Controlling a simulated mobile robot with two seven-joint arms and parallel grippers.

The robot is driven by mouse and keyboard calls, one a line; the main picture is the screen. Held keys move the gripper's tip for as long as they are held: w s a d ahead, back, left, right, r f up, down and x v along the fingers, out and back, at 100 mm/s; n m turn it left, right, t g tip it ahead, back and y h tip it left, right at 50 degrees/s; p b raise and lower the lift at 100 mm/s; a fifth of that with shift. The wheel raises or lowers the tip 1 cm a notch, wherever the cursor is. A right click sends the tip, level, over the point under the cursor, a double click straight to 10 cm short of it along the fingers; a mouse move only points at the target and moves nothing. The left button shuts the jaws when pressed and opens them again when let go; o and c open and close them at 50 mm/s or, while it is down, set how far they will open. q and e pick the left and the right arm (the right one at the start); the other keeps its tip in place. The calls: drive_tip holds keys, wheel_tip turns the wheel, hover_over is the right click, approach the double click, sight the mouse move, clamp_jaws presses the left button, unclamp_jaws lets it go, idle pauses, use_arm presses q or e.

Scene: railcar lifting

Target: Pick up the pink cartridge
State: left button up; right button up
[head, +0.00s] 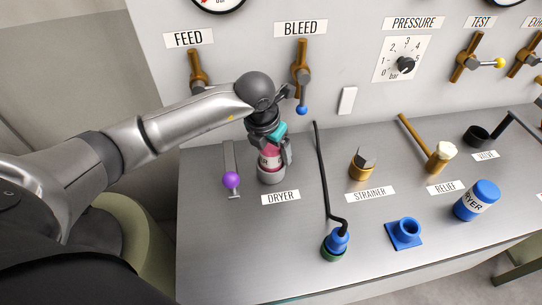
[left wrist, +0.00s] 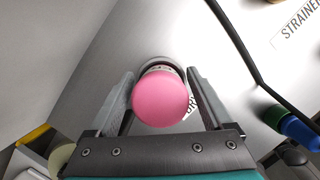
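The pink cartridge (head: 270,158) stands upright in the grey dryer socket (head: 271,177) behind the DRYER label. In the left wrist view its round pink top (left wrist: 160,98) faces the camera, with the socket rim (left wrist: 161,62) behind it. My left gripper (head: 270,151) reaches down over it from above. In the left wrist view the two fingers (left wrist: 162,88) are apart, one on each side of the cartridge, with narrow gaps visible; contact at the tips cannot be made out. My right gripper is not in view.
A purple-knobbed lever (head: 231,180) stands just left of the socket. A bent black rod (head: 322,180) stands to the right. A blue dryer cartridge (head: 477,200) and a blue square fitting (head: 405,233) sit farther right. The BLEED valve handle (head: 301,75) is close behind my gripper.

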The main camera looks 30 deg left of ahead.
use_arm(q)
clamp_jaws()
drive_tip(key=shift+r, duration=0.1)
idle(0.4)
drive_tip(key=shift+r, duration=0.1)
